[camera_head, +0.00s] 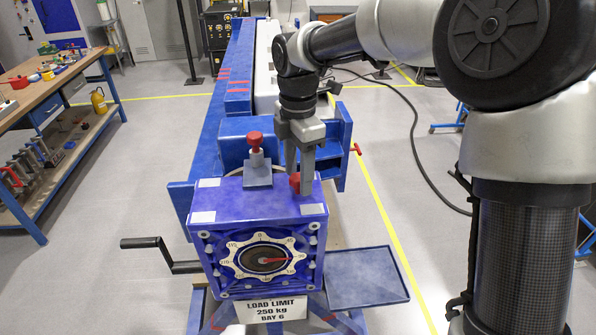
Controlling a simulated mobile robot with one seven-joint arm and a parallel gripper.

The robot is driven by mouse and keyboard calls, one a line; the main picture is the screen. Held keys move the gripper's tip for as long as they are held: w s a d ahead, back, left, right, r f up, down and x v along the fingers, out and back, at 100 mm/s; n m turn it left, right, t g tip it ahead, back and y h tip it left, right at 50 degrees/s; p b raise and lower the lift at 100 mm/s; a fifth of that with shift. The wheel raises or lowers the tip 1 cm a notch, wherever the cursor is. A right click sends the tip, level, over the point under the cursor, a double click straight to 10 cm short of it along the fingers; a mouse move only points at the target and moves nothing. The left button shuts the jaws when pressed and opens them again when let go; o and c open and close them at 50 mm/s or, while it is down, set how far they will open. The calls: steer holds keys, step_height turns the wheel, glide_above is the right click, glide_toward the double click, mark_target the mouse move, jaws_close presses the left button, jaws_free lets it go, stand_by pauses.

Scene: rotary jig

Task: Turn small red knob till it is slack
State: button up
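A small red knob (295,182) sits at the top right of the blue-purple gearbox housing (235,205). My gripper (301,184) points down right at this knob, with a finger on either side of it in this view. The right finger hides part of the knob. I cannot tell whether the fingers touch or squeeze it. A second red knob (255,139) stands on a grey block on top of the housing, left of my gripper. A round dial (262,259) with a red pointer is on the front face.
A black crank handle (150,243) sticks out to the left. A blue tray (365,277) is at the right, and a load limit sign (271,308) hangs below the dial. A red T-handle (357,149) is behind right. A workbench (60,80) stands far left.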

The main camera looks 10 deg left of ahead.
mark_target(298, 177)
step_height(298, 177, up, 18)
steer(key=shift+f, duration=0.25)
stand_by(0.3)
